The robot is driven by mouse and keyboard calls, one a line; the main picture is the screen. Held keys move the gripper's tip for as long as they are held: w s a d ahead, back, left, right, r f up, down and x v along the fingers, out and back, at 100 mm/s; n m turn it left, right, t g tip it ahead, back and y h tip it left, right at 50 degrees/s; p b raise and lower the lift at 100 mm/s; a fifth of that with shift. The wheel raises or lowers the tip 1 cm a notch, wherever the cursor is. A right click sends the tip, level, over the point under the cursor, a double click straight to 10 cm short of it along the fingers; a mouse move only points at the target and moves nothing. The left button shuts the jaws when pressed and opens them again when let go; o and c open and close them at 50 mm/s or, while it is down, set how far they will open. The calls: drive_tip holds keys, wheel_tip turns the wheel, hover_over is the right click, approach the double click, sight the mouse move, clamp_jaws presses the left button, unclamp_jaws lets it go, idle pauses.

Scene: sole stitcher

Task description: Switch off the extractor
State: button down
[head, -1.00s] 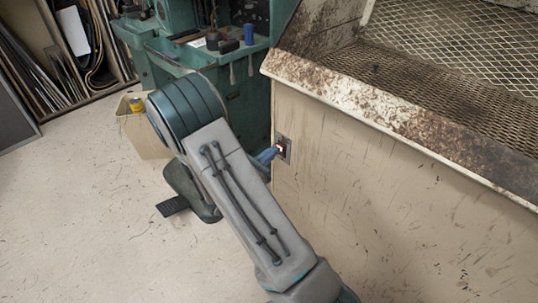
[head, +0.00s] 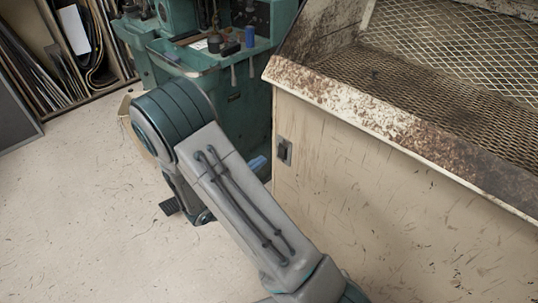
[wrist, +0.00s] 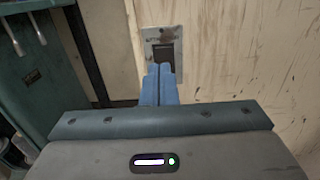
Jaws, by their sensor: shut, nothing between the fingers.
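The extractor (head: 400,200) is a beige cabinet with a stained metal rim and mesh top on the right of the head view. Its switch (head: 285,151) is a dark rocker in a grey plate on the cabinet's side, near the left edge; no red glow shows on it. In the wrist view the switch (wrist: 164,52) is just beyond my fingertips. My gripper (wrist: 159,70) has its blue fingers shut together with nothing between them, pointing at the lower part of the plate. I cannot tell if they touch it. In the head view only part of the blue fingers (head: 258,163) shows beside my arm.
A green machine (head: 225,70) with tools on its tray stands left of the cabinet. A beige bin (head: 128,110) is partly hidden behind my arm. A rack of sheets (head: 50,50) stands at the far left. The floor at left is clear.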

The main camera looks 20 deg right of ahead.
drive_tip(key=v, duration=0.7)
drive_tip(key=shift+a+r+p, duration=0.25)
drive_tip(key=shift+r+p, duration=0.15)
drive_tip(key=shift+r, duration=0.2)
drive_tip(key=shift+s, duration=0.1)
drive_tip(key=s+d+r+m+g+y+p, duration=0.4)
drive_tip(key=s+d+r+m+g+p, duration=0.15)
drive_tip(key=r+m, duration=0.2)
drive_tip(key=s+d+r+m+g+y+p, duration=0.35)
drive_tip(key=s+r+m+g+p, duration=0.2)
drive_tip(key=r, duration=0.35)
drive_tip(key=s+a+r+m+t+y+p, duration=0.1)
drive_tip(key=s+r+m+t+y+p, duration=0.1)
drive_tip(key=r, duration=0.6)
drive_tip(key=s+a+r+m+t+y+p, duration=0.2)
drive_tip(key=s+r+m+t+y+p, duration=0.1)
drive_tip(key=r+m+y+p, duration=0.3)
wheel_tip(320, 180, up, 2)
drive_tip(key=shift+s+a+r+m+t+y+p, duration=0.15)
drive_tip(key=shift+s+a+m+t+y+p, duration=0.3)
drive_tip(key=shift+m, duration=0.75)
drive_tip(key=shift+w, duration=0.1)
